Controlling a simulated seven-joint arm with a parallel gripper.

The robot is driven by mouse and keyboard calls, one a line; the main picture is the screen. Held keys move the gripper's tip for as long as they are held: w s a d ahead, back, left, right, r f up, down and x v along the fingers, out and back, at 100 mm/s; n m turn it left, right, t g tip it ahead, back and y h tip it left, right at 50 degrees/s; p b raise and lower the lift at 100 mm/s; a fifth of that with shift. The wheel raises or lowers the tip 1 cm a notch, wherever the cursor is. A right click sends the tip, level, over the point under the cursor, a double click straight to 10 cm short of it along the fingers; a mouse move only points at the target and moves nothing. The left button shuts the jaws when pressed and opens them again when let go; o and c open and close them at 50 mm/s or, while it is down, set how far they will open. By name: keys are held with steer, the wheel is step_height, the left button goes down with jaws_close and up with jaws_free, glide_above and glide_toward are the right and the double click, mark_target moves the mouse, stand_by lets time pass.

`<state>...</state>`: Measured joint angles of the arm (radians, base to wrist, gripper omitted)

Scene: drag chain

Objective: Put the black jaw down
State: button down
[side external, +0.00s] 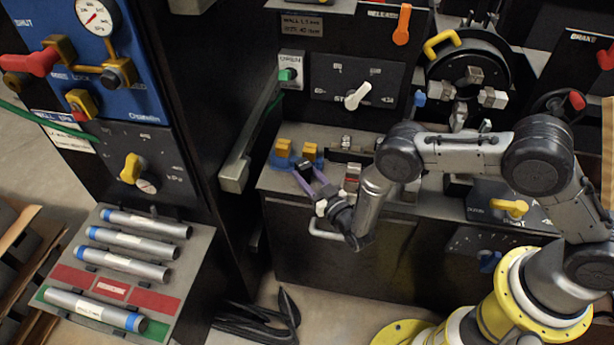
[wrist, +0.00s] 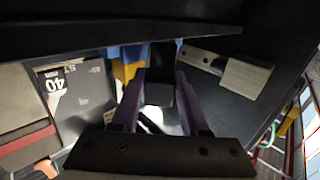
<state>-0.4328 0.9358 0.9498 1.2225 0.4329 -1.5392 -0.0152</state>
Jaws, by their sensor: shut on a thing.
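My gripper (side external: 310,172) has purple fingers and is over the front left part of the machine's shelf, close to the blue and yellow blocks. In the wrist view the fingers (wrist: 160,92) are closed around a dark block, the black jaw (wrist: 160,85), which sits between the fingertips. The jaw cannot be made out clearly in the side view. Blue and yellow blocks (side external: 283,150) stand on the shelf (side external: 268,183) just behind the gripper. They partly show behind the left finger in the wrist view (wrist: 127,68). I cannot tell whether the jaw touches them.
A round chuck (side external: 470,72) with metal jaws is at the back right. A grey handle (side external: 235,172) sticks out left of the shelf, and shows at right in the wrist view (wrist: 245,77). A sloped rack (side external: 195,233) holds several metal tubes at lower left.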

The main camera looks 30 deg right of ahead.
steer(key=shift+f, duration=0.3)
steer(key=shift+f, duration=0.2)
steer(key=shift+c, duration=2)
jaws_free()
steer(key=shift+s+r, duration=0.15)
steer(key=s, duration=1.1)
steer(key=shift+s, duration=0.35)
